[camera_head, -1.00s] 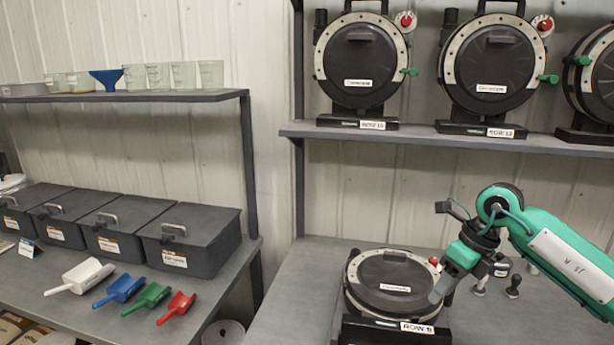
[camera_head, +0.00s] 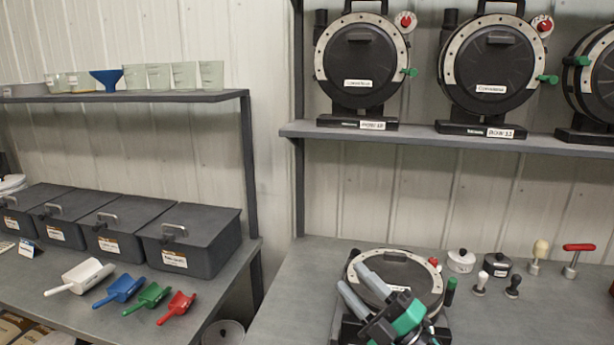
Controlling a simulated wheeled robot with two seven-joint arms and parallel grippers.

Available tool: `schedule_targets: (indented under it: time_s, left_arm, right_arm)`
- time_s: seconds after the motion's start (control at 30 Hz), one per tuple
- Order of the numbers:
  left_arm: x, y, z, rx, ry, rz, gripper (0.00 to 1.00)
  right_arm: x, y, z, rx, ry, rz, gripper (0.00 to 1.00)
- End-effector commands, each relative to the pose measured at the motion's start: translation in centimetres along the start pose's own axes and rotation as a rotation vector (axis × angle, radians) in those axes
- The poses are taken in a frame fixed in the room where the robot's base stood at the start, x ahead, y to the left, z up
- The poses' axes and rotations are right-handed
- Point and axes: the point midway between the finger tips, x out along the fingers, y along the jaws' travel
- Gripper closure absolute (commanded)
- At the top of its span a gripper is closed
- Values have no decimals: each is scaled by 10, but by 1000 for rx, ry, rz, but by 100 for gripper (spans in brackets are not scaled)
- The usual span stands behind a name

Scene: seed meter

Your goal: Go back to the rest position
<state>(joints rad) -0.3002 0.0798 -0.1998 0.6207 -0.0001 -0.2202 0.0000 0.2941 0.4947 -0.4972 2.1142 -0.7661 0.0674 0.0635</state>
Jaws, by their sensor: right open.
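My right gripper (camera_head: 358,287) is in the lower middle of the head view, in front of and partly over the round seed meter (camera_head: 412,275) on the right bench. Its two grey fingers point up and to the left and stand apart, with nothing between them. I cannot tell whether it touches the meter. The gripper hides the meter's front left part and most of its base. The meter's black lid is on, with a pale rim around it. My left gripper does not show.
Small hand tools, such as a red-handled one (camera_head: 578,262), and a white pot (camera_head: 461,260) stand right of the meter. Several meters, one here (camera_head: 360,62), line the upper shelf (camera_head: 350,134). Lidded bins (camera_head: 190,240) and coloured scoops (camera_head: 122,288) are on the left bench.

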Motion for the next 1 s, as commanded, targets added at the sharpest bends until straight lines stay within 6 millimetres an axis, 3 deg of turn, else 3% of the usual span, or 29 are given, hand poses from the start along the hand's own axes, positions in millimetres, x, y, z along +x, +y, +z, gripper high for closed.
schedule_targets:
  time_s: [0.23,0.43,0.57,0.7,1.0]
  left_arm:
    - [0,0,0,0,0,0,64]
    - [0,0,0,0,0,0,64]
    - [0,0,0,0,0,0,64]
    - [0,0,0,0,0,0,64]
    - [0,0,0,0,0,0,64]
  right_arm:
    - [-77,-36,54,361,-551,22,57]
    - [-174,-90,68,634,-1000,-64,57]
    - [-246,-127,52,802,-1282,-167,57]
    - [-312,-155,18,946,-1528,-292,57]
    - [-400,-177,-58,1144,-1858,-527,57]
